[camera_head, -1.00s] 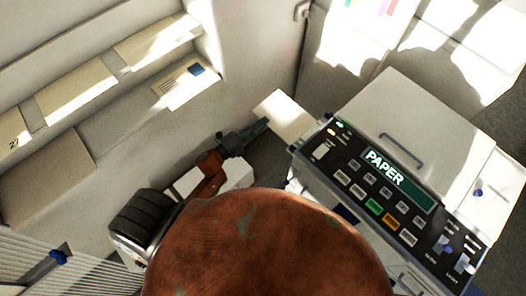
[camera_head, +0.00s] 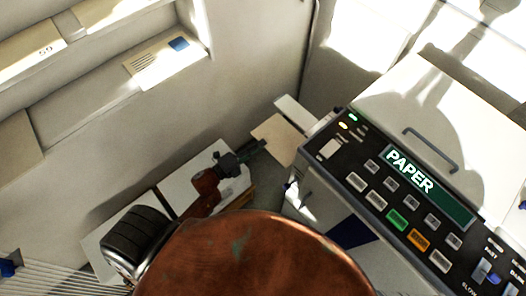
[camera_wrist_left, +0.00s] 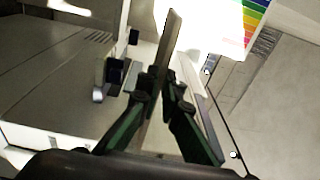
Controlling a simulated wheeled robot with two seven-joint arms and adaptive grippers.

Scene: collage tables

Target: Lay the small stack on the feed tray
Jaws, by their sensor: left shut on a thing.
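The small stack (camera_head: 279,138) is a cream, flat slab in the head view, beside the left end of the copier. My left gripper (camera_head: 258,147) is shut on its near-left edge. In the wrist view the stack (camera_wrist_left: 171,38) shows nearly edge-on, as a thin brownish strip between the fingers (camera_wrist_left: 163,85). A pale ledge, which looks like the feed tray (camera_head: 294,109), juts from the copier's left end just behind the stack. The stack overlaps it in the picture; I cannot tell whether they touch. My right gripper is out of view.
The copier (camera_head: 440,110) has a "PAPER" display (camera_head: 428,187), several buttons and a lid handle. A shelf on the left wall holds a sheet with a blue mark (camera_head: 158,60). A rainbow chart (camera_wrist_left: 253,22) shows in the wrist view.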

